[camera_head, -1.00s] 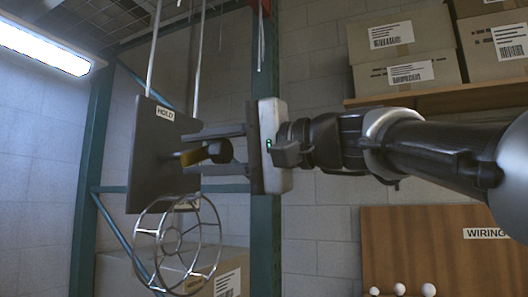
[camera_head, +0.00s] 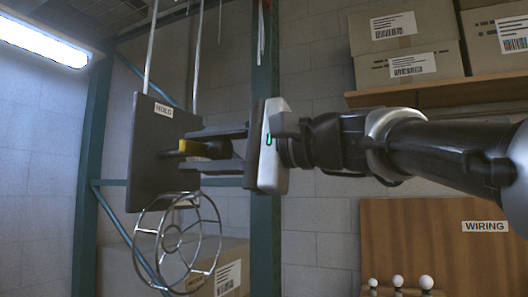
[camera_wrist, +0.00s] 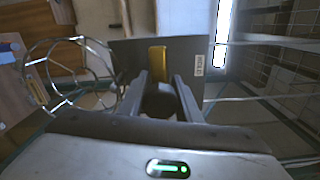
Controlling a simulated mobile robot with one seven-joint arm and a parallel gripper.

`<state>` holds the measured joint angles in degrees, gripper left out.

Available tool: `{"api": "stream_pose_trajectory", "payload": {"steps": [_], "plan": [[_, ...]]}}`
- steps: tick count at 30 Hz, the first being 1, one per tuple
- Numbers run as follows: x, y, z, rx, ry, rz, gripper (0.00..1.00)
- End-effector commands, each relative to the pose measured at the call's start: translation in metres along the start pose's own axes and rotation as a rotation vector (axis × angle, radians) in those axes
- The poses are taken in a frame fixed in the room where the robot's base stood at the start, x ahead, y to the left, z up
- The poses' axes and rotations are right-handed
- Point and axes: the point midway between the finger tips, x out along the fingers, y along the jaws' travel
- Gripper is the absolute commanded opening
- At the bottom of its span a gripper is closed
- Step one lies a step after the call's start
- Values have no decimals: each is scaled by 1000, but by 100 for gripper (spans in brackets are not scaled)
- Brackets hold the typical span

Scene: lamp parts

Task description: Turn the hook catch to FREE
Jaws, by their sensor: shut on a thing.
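The hook catch is on a dark hanging plate (camera_head: 148,150). It has a yellow bar (camera_head: 190,147) and a dark round knob, which the fingers mostly hide in the head view. In the wrist view the knob (camera_wrist: 160,103) lies between the fingers, with the yellow bar (camera_wrist: 157,66) beyond it. My gripper (camera_head: 192,149) is shut on the knob from the right. A HOLD label (camera_head: 163,110) is at the plate's top; it also shows in the wrist view (camera_wrist: 197,62), right of the bar. A lower label (camera_head: 186,203) is too small to read.
A wire cage (camera_head: 178,243) hangs just below the plate. Two thin rods (camera_head: 151,45) rise from the plate. A teal post (camera_head: 264,215) stands behind my gripper. Boxes (camera_head: 410,72) sit on a shelf at upper right, above a WIRING board (camera_head: 440,250).

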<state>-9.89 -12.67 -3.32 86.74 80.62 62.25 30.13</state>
Motion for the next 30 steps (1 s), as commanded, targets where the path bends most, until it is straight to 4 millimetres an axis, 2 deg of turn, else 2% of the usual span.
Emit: {"api": "stream_pose_trajectory", "payload": {"steps": [5, 6, 9, 17, 21, 26, 30], "plan": [[0, 0, 0, 2, 1, 0, 8], [0, 0, 0, 2, 1, 0, 32], [0, 0, 0, 2, 1, 0, 49], [0, 0, 0, 1, 0, 0, 49], [-6, 0, 0, 0, 1, -1, 49], [-32, 2, -1, 0, 3, -2, 49], [-66, 2, -1, -1, 3, -3, 49]]}}
